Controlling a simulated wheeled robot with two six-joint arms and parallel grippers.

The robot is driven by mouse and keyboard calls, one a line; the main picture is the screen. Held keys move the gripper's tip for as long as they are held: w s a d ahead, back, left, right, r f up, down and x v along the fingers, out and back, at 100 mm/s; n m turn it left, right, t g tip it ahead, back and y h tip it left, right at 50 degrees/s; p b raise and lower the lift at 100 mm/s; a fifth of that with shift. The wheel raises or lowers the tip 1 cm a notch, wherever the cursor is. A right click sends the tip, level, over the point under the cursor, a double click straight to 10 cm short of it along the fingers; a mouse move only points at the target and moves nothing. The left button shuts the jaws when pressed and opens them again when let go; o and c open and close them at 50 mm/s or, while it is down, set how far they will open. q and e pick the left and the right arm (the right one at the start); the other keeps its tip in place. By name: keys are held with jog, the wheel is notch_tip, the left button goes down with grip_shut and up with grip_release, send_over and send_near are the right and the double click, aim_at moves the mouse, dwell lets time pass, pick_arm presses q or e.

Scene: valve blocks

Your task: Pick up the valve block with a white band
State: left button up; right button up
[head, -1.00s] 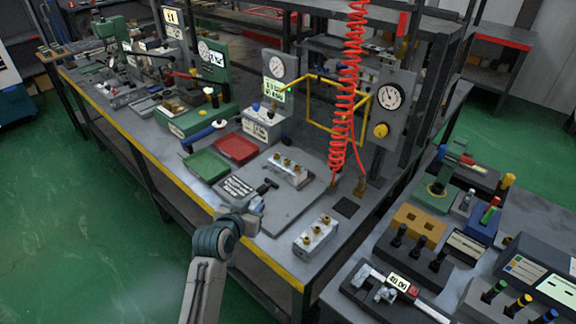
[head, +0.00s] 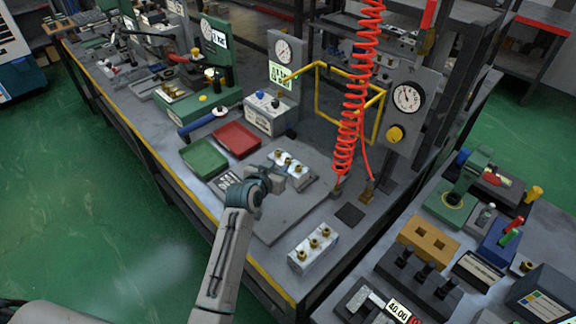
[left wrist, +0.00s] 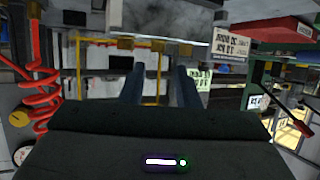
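One valve block (head: 288,163) with several brass fittings on top sits on the grey plate. Another valve block (head: 313,247), light-bodied with brass fittings, stands at the bench's front edge. I cannot tell a white band clearly on either. My left gripper (head: 281,184) is low over the plate, just in front of the block on it; its wrist hides part of the plate. In the left wrist view, which is upside down, the two fingers (left wrist: 160,72) are apart with nothing visible between them. A pale mottled surface (left wrist: 165,15) lies beyond them. My right gripper is not in view.
A red tray (head: 237,140) and a green tray (head: 203,157) lie left of the plate. A red coiled hose (head: 350,115) and yellow pipe frame (head: 318,95) stand behind. A second bench with tools, including an orange block (head: 428,238), is at right.

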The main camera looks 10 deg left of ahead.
aim_at(288, 159)
pick_arm(q)
jog(key=shift+w+d+f, duration=0.15)
jog(key=shift+w+f, duration=0.1)
jog(key=shift+w, duration=0.35)
jog(key=p+x, duration=0.2)
jog(key=x, duration=0.1)
jog(key=shift+w+d+f, duration=0.2)
jog(key=shift+w, duration=0.15)
jog(key=shift+w+f, duration=0.25)
jog(key=shift+w, duration=0.1)
grip_shut()
jog(key=shift+r, duration=0.2)
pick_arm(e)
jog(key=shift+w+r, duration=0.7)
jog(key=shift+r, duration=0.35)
